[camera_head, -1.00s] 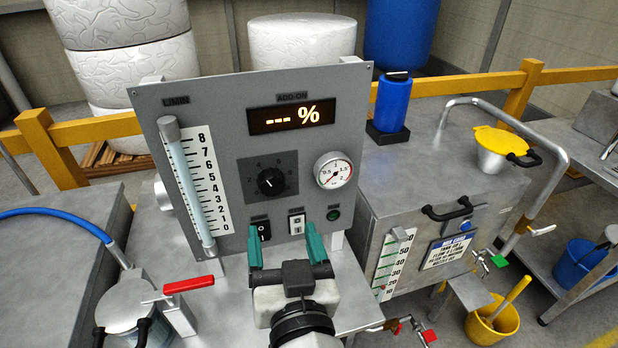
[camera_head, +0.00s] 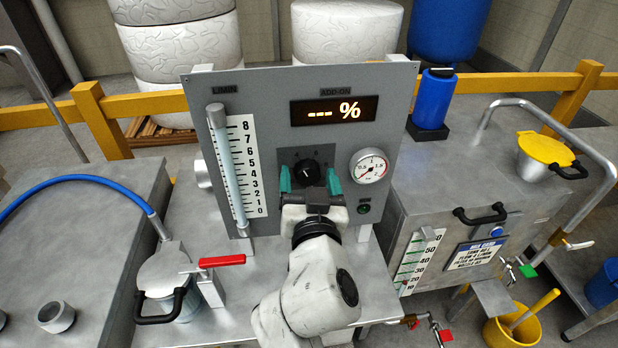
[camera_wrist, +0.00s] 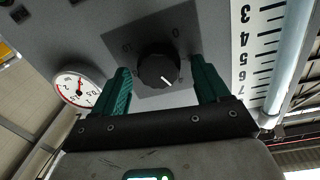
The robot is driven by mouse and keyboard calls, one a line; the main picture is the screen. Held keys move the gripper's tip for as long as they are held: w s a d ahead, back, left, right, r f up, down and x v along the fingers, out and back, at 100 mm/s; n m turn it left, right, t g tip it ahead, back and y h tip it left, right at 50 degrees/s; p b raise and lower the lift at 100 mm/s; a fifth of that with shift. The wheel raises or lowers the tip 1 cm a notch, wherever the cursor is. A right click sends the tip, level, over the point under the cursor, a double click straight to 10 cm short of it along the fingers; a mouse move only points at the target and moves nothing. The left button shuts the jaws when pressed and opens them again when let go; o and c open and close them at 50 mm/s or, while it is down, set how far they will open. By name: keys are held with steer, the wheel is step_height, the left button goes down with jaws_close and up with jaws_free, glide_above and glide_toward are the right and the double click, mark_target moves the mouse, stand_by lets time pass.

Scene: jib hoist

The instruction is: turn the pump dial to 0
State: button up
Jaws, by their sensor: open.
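The pump dial (camera_head: 307,172) is a round black knob on a dark square plate on the grey panel. My gripper (camera_head: 309,181) is open in front of it, with one teal finger on each side. In the wrist view, the dial (camera_wrist: 158,68) shows between the spread fingers of my gripper (camera_wrist: 160,75), with gaps on both sides. That view is roughly upside down. The dial's white mark points to the lower right there, away from the 0 at the upper right. My gripper hides the lower part of the dial plate in the head view.
A flow tube (camera_head: 227,170) stands left of the dial and a pressure gauge (camera_head: 369,166) is to its right. The display (camera_head: 333,110) above reads "--- %". A green lamp (camera_head: 363,209) sits below the gauge. A red-handled valve (camera_head: 222,261) is at the lower left.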

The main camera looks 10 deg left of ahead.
steer(key=c, duration=1)
steer(key=shift+c, duration=0.2)
steer(key=shift+n, duration=0.3)
steer(key=n, duration=0.4)
steer(key=shift+f+n+b, duration=0.1)
steer(key=shift+n+b, duration=0.2)
steer(key=shift+n, duration=0.1)
steer(key=n+p, duration=0.1)
steer(key=n, duration=0.4)
steer(key=shift+a+n, duration=0.1)
steer(key=shift+n, duration=0.2)
steer(key=n+y+p, duration=0.1)
steer(key=n+p, duration=0.1)
steer(key=n, duration=0.3)
steer(key=shift+s+n, duration=0.1)
steer(key=shift+n, duration=0.3)
steer(key=n, duration=0.2)
steer(key=n+p, duration=0.1)
steer(key=n, duration=0.1)
steer(key=n+p, duration=0.1)
steer(key=n, duration=0.1)
steer(key=shift+f, duration=0.25)
steer(key=shift+p, duration=0.3)
